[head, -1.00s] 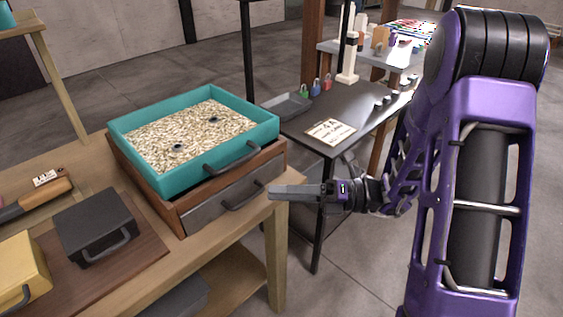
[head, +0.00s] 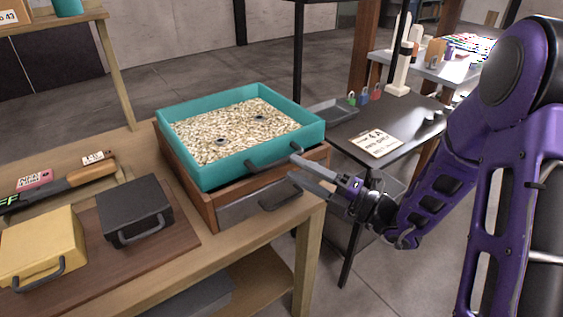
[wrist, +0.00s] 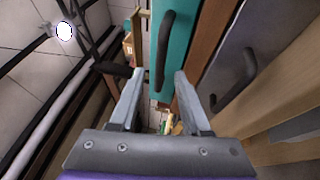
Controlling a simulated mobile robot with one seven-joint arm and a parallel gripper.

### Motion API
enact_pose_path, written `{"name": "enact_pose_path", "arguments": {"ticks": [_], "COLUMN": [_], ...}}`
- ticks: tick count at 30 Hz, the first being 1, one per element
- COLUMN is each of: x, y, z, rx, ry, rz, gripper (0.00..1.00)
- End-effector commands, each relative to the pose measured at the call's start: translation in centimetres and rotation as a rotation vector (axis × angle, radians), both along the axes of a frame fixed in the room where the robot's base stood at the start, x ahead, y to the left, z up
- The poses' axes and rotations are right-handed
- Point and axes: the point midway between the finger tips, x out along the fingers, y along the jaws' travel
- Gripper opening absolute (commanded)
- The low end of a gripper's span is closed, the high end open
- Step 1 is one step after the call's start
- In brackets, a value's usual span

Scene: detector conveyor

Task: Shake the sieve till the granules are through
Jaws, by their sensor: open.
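The teal sieve tray (head: 210,172) sits on top of a brown wooden box (head: 206,205) at the table's right end. Pale granules (head: 235,130) fill the tray, with two small dark items lying among them. The tray has a dark handle (head: 268,163) on its front side; the handle also shows in the wrist view (wrist: 163,50). My gripper (head: 313,174) is open and empty, just right of the handle. In the wrist view its two fingers (wrist: 154,98) point toward the handle, which lies ahead near the gap between them. What lies under the granules is hidden.
The wooden box has a grey drawer front with a handle (head: 281,200) just below the sieve. A dark case (head: 135,209) and a yellow case (head: 42,247) stand left on the table. A black side table (head: 410,125) holds a sign, padlocks and a grey tray.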

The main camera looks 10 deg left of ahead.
Motion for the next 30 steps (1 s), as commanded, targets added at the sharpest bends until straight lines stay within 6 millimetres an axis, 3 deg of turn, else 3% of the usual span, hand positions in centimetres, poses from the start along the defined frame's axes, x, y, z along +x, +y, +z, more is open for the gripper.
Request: {"name": "enact_pose_path", "arguments": {"ticks": [3,9,20,28,30], "x": [0.5,1.3,1.5,1.5,1.5], "y": [2.2,4.2,4.7,4.6,4.6], "z": [0.3,0.7,0.9,0.8,0.8], "rx": [0.001,0.000,-0.001,0.000,0.000], "ry": [-0.002,-0.001,-0.001,-0.001,-0.001], "rz": [0.005,0.001,0.000,0.000,0.000], "gripper": [0.47,0.47,0.47,0.00,0.00]}}
